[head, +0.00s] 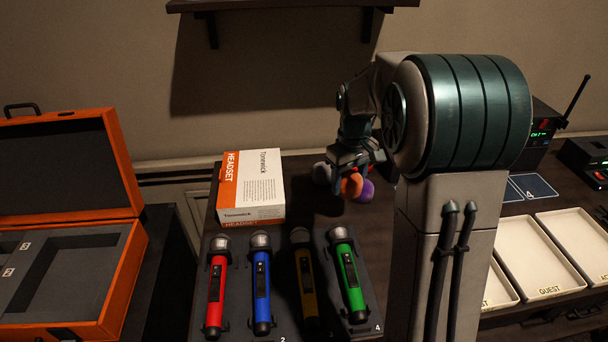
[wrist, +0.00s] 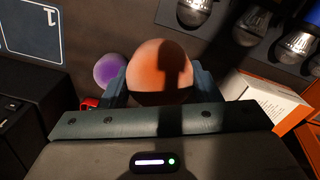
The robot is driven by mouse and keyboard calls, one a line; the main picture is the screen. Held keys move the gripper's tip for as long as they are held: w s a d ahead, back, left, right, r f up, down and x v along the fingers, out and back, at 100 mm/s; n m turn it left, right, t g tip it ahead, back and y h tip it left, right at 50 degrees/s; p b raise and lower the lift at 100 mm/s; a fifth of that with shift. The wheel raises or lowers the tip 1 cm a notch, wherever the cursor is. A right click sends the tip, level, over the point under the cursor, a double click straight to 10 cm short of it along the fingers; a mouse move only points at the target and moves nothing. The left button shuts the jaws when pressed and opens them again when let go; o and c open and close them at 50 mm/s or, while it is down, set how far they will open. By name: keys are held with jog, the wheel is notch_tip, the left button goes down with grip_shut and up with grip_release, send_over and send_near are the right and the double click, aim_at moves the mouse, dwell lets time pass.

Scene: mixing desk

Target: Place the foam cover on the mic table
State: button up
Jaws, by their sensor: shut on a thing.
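An orange foam cover (head: 352,186) is a round ball. My gripper (head: 345,176) is shut on it over the dark mic table (head: 292,217); whether it touches the table is hard to tell. In the wrist view the orange foam cover (wrist: 160,66) sits between my two fingers (wrist: 160,88), with a shadow across its face. A purple foam cover (wrist: 110,69) lies just left of it on the dark surface; it also shows in the head view (head: 367,192).
Red (head: 216,290), blue (head: 262,290), yellow (head: 305,290) and green (head: 350,285) microphones lie in holders. A headset box (head: 252,186) stands behind them. An open orange case (head: 110,265) is at left, and pale trays (head: 545,258) are at right. My arm hides the middle.

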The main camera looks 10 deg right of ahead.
jog(key=p, duration=0.1)
send_over(326, 194)
notch_tip(326, 194, down, 7)
jog(key=shift+r, duration=0.15)
jog(key=shift+f, duration=2)
jog(key=shift+f, duration=0.1)
jog(key=o, duration=0.9)
